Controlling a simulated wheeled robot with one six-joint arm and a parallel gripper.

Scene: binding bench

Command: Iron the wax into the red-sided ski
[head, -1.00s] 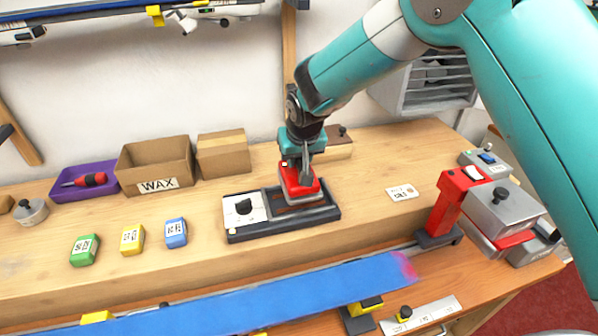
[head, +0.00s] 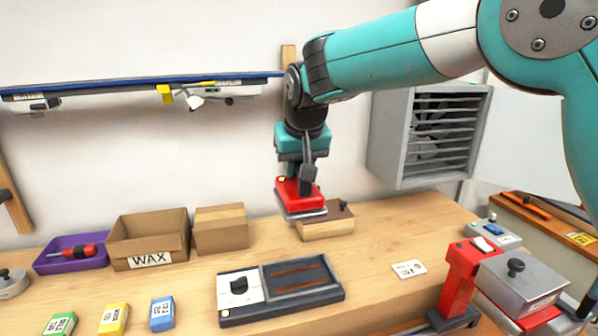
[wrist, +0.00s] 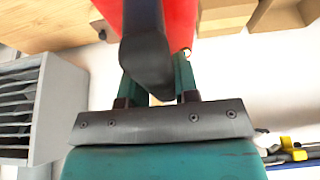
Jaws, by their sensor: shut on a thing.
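My gripper (head: 302,170) is shut on the red wax iron (head: 297,194) and holds it in the air above the bench, its metal sole facing down. In the wrist view the iron (wrist: 179,25) shows as a red body with a dark handle between the fingers. The iron's stand (head: 322,288), a dark tray with a white dial panel, lies empty on the bench below. Green (head: 61,325), yellow (head: 113,319) and blue (head: 162,313) wax blocks sit to its left. The ski on the front bench is out of the head view now, and no red-sided ski is clear.
A cardboard WAX box (head: 150,240), a purple tray (head: 72,254) with a red-handled tool and another box (head: 221,229) stand at the back left. A grey vent unit (head: 432,135) is on the wall.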

